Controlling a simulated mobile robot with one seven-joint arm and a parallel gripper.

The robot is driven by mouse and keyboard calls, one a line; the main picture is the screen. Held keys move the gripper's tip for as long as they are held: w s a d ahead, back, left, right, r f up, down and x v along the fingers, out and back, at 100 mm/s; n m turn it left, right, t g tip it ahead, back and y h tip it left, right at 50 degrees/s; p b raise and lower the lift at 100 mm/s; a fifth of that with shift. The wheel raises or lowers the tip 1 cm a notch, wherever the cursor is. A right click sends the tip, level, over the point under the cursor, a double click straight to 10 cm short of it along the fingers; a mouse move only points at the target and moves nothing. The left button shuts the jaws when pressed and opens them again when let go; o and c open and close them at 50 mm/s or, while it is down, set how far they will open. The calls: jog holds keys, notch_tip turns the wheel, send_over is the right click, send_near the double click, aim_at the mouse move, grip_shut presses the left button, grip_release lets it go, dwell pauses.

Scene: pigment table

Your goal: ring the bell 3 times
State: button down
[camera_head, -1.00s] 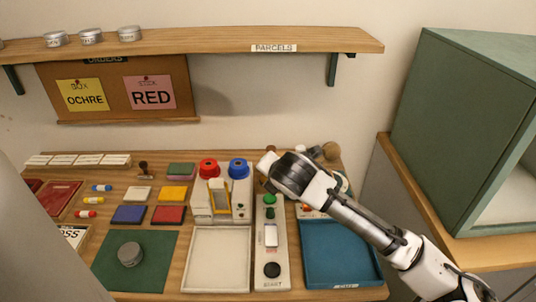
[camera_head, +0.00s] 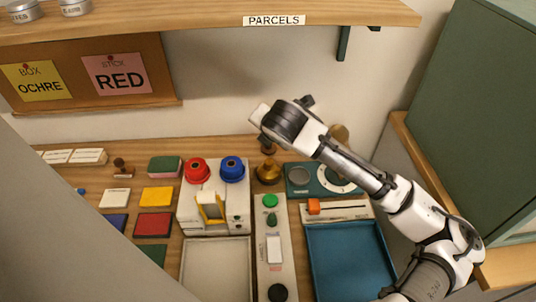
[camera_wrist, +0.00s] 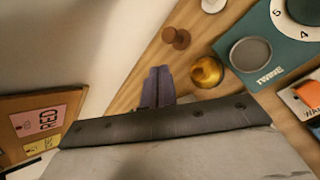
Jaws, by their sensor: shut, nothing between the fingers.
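The bell is a small brass dome (camera_head: 268,173) on the wooden table, right of the blue-topped pot and left of the teal dial panel. In the wrist view it is a shiny gold dome (camera_wrist: 207,72). My gripper (camera_wrist: 158,78) is shut and empty, its two dark fingers together. In the wrist view the fingertips show to the left of the bell, apart from it in the picture. In the head view my wrist is above and behind the bell, and the fingers are hard to make out there. The height gap cannot be judged.
The teal panel with a dial (camera_head: 303,191) stands close right of the bell. Red (camera_head: 197,170) and blue (camera_head: 232,168) pots stand left. A green-button panel (camera_head: 262,236) and blue tray (camera_head: 315,235) lie in front. The shelf (camera_head: 205,22) overhangs the back.

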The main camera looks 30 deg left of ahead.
aim_at(270, 164)
jog(key=shift+s+d, duration=0.1)
notch_tip(270, 164, down, 9)
jog(key=b, duration=0.6)
jog(key=shift+r+b, duration=0.1)
jog(key=shift+b, duration=0.3)
dwell(1.7)
jog(key=shift+f+b, duration=0.4)
jog(key=shift+f+b, duration=0.45)
jog(key=shift+f, duration=0.15)
dwell(0.5)
jog(key=shift+r, duration=0.1)
jog(key=shift+r+p, duration=0.75)
jog(key=shift+r, duration=0.2)
